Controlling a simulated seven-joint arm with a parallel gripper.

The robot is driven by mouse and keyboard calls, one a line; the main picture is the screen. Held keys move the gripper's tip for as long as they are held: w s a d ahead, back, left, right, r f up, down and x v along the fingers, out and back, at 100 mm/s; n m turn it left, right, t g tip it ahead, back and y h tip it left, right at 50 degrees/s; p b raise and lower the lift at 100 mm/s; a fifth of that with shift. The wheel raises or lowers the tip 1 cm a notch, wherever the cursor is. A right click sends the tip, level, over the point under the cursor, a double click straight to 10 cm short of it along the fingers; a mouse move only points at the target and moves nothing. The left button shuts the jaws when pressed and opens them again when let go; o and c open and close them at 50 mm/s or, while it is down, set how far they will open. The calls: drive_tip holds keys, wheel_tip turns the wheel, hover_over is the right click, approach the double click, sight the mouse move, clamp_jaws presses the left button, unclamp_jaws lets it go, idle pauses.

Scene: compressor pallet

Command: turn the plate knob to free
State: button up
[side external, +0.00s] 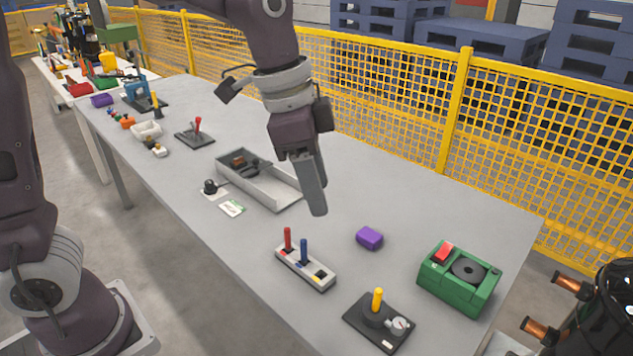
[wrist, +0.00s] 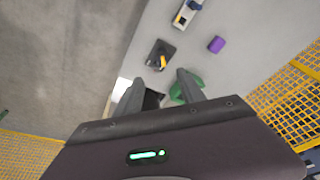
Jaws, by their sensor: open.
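A black plate (side external: 372,335) at the front of the table bears an upright yellow knob (side external: 377,300) and a small round gauge (side external: 397,325). A black knob (side external: 210,186) stands on a small white plate (side external: 214,194) beside the grey tray. I cannot tell which is the plate knob; no setting is readable. My gripper (side external: 316,212) points down above the table between the tray and a purple block, apart from both knobs. In the wrist view its fingers (wrist: 158,82) are spread and empty, with the black plate (wrist: 154,48) and yellow knob (wrist: 162,62) beyond them.
A white block (side external: 306,265) with red and blue levers, the purple block (side external: 369,238) and a green box (side external: 460,280) stand nearby. The grey tray (side external: 278,196) lies left of my gripper. A yellow fence (side external: 400,110) runs behind. The table's back right is clear.

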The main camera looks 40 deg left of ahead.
drive_tip(key=m+g+y, duration=0.2)
drive_tip(key=m, duration=1)
hover_over(400, 323)
wheel_tip(400, 323, down, 22)
drive_tip(key=shift+f, duration=0.1)
wheel_tip(400, 323, down, 6)
drive_tip(key=shift+r, duration=0.2)
drive_tip(key=shift+f, duration=0.55)
clamp_jaws()
